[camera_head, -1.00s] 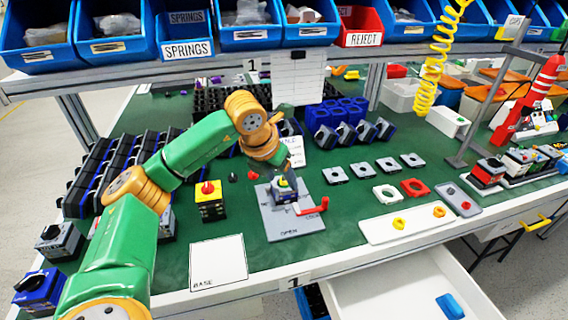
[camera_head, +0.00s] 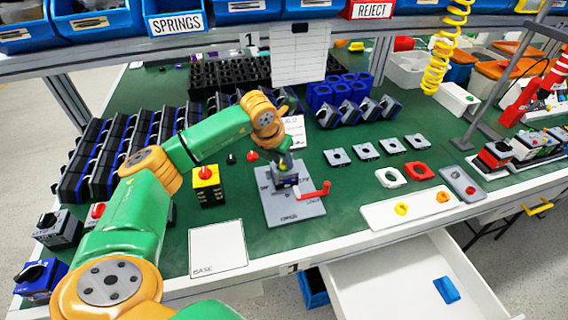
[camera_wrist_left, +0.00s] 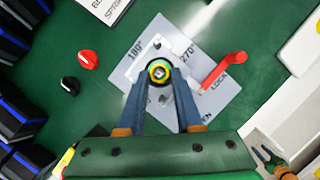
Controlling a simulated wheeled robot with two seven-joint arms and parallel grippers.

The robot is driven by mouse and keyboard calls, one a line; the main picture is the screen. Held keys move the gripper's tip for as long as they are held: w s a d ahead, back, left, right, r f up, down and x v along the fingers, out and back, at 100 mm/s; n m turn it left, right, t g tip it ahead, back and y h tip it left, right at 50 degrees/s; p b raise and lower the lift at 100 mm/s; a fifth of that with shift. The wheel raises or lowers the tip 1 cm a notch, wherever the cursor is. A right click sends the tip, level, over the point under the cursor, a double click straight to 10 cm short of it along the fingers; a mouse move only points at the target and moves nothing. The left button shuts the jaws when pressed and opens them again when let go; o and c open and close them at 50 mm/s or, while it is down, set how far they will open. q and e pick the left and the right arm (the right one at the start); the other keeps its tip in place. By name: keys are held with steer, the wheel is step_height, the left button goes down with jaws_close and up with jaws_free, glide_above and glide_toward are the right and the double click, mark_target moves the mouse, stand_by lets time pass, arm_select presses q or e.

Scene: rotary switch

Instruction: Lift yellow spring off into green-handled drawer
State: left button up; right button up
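The yellow spring (camera_wrist_left: 159,70) shows as a yellow ring with a dark centre on the switch part in the grey fixture (camera_head: 300,209). My left gripper (camera_head: 287,172) points down over that part. In the left wrist view its fingertips (camera_wrist_left: 161,74) lie on either side of the ring, close against it; whether they grip it I cannot tell. A white drawer (camera_head: 390,282) stands pulled out below the bench's front edge; its handle is hidden, so its colour is not seen. Part of my right gripper (camera_wrist_left: 266,154) shows small at the lower right of the wrist view.
A red lever (camera_head: 314,191) sticks out at the fixture's right side. A yellow box with a red knob (camera_head: 207,184) stands to the left. A blue piece (camera_head: 446,290) lies in the open drawer. The white base sheet (camera_head: 218,246) in front is bare.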

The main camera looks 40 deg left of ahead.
arm_select(q)
jaws_close()
steer(key=shift+r, duration=0.15)
steer(key=s+d+r+p, duration=0.3)
steer(key=d+r+p, duration=0.1)
steer(key=r+p, duration=0.5)
steer(key=s+d+r, duration=0.3)
steer(key=s+d, duration=0.2)
steer(key=d, duration=0.2)
steer(key=shift+s+r+p, duration=0.3)
steer(key=shift+p, duration=0.05)
